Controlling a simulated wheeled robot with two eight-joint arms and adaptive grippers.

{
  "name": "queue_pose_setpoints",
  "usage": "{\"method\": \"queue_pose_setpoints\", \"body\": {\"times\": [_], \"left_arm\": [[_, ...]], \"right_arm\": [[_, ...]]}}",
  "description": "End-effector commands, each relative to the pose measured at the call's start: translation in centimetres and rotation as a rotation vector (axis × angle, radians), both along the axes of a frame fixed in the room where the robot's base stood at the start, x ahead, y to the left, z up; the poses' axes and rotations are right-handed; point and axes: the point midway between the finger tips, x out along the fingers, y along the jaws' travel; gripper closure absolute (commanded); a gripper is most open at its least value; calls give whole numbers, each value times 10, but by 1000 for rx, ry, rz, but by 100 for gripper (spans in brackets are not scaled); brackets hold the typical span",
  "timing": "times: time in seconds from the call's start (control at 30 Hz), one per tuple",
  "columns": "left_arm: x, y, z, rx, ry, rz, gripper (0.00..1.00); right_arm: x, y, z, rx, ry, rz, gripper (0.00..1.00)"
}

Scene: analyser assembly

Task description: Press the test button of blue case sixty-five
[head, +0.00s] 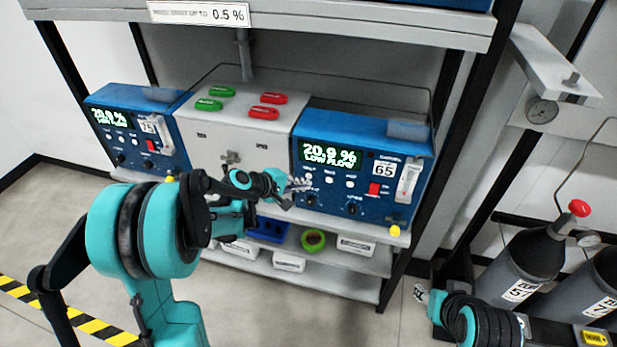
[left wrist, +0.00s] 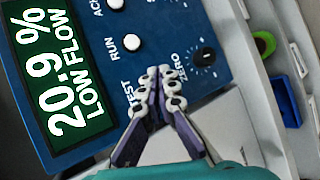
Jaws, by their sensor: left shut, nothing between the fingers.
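The blue case marked 65 (head: 340,202) sits at the right of the shelf, its display (head: 331,153) reading 20.9 % LOW FLOW. It also shows in the left wrist view (left wrist: 92,148). My left gripper (head: 304,185) is shut and empty, at the lower left of its front panel. In the left wrist view the fingertips (left wrist: 158,75) lie over the panel beside the TEST label (left wrist: 129,98). They cover the test button's spot; I cannot tell whether they touch it. The RUN button (left wrist: 131,41) is clear. My right gripper (head: 421,293) is low at the right, small and unclear.
A grey box (head: 235,130) with green and red tags stands left of case 65. Another blue case (head: 125,143) stands farther left. Below are a green tape roll (head: 313,240) and white bins (head: 356,246). Gas cylinders (head: 532,258) stand at the right.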

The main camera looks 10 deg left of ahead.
Motion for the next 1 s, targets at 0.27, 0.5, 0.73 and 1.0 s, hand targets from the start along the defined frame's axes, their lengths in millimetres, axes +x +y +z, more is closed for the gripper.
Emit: {"method": "queue_pose_setpoints", "body": {"times": [0.27, 0.5, 0.73, 1.0], "left_arm": [[0, 0, 0, 0, 0, 0, 100], [0, 0, 0, 0, 0, 0, 100], [6, 0, 0, 0, 0, 0, 100], [9, 0, 0, 0, 0, 0, 100]], "right_arm": [[0, 0, 0, 0, 0, 0, 60], [0, 0, 0, 0, 0, 0, 60], [0, 0, -1, 0, 0, 0, 60], [0, 0, -1, 0, 0, 0, 60]]}}
